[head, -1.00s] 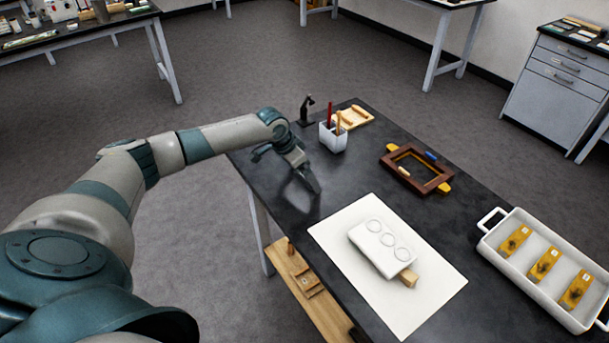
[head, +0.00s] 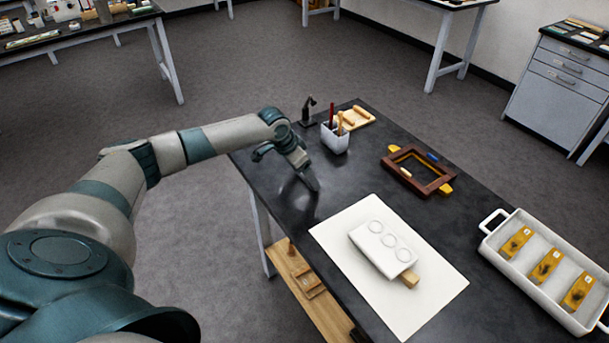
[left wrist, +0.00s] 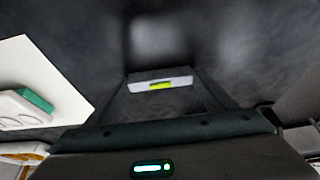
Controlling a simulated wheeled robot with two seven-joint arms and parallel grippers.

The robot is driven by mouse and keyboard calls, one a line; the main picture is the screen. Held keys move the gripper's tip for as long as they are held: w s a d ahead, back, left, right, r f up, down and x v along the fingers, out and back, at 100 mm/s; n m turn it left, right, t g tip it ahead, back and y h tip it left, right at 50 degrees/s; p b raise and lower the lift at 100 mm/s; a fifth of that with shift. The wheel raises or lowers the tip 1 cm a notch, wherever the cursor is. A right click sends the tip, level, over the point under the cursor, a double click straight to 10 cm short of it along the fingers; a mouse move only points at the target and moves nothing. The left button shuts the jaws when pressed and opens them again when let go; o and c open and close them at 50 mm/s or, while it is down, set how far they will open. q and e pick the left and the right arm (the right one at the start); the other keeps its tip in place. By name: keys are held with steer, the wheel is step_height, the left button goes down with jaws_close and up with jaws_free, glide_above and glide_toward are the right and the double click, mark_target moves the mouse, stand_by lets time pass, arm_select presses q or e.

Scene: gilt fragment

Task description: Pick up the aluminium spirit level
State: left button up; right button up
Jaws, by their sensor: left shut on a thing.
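The aluminium spirit level (left wrist: 160,84), a short silvery bar with a yellow-green vial, sits between the fingertips of my left gripper in the left wrist view. My left gripper (left wrist: 160,77) is shut on it, a finger at each end of the visible bar. The level cannot be made out there. I cannot tell whether it touches the bench. My right gripper is not in view.
A white sheet (head: 425,309) bears a white block (head: 372,250) with three rings. A white pen cup (head: 335,139), a small black stand (head: 307,112) and a wooden tray (head: 357,118) stand behind the gripper. A brown frame (head: 428,184) and a white tray (head: 512,270) lie right.

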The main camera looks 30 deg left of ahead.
arm_select(q)
steer(key=shift+r+b, duration=0.3)
steer(key=shift+r, duration=0.25)
step_height(320, 180, up, 2)
steer(key=shift+w+r+b, duration=0.1)
steer(key=shift+r+b, duration=0.1)
steer(key=shift+b, duration=0.45)
steer(key=s+d+r+b, duration=0.1)
steer(key=s+d+r, duration=0.1)
steer(key=d, duration=0.3)
steer(key=s+d+r+b, duration=0.2)
steer(key=d+r, duration=0.3)
steer(key=shift+s+d+r, duration=0.2)
steer(key=shift+s+d, duration=0.15)
steer(key=shift+s, duration=0.05)
